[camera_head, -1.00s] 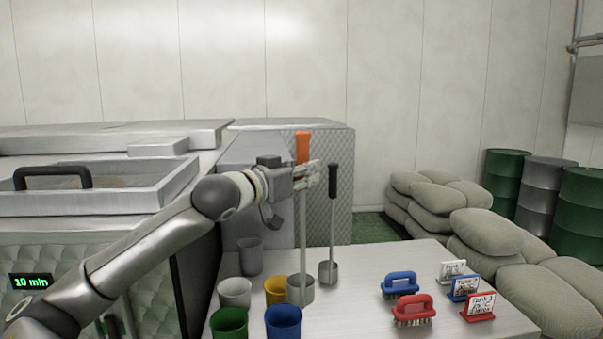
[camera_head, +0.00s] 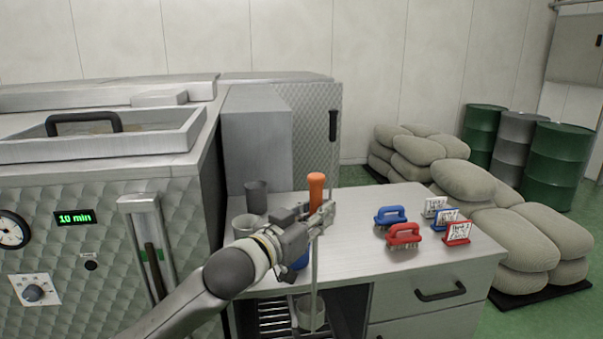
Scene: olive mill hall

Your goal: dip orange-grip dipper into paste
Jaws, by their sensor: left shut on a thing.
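My left gripper (camera_head: 322,216) is shut on the orange-grip dipper (camera_head: 316,190), just below its orange grip. The dipper is roughly upright. Its rod runs down past the table's front edge, and its metal cup (camera_head: 311,314) hangs in front of the open shelf under the tabletop. The steel machine (camera_head: 120,215) stands at the left. Its open hatch (camera_head: 150,145), with a black handle, shows a little brownish content, perhaps the paste. My right gripper is not in view.
On the table (camera_head: 365,265) are a dark grey cup (camera_head: 256,197), a pale cup (camera_head: 243,226) and a partly hidden blue cup (camera_head: 301,261). Blue (camera_head: 390,216) and red (camera_head: 404,236) brushes and small signs (camera_head: 457,233) stand right. Sacks (camera_head: 540,240) lie beyond.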

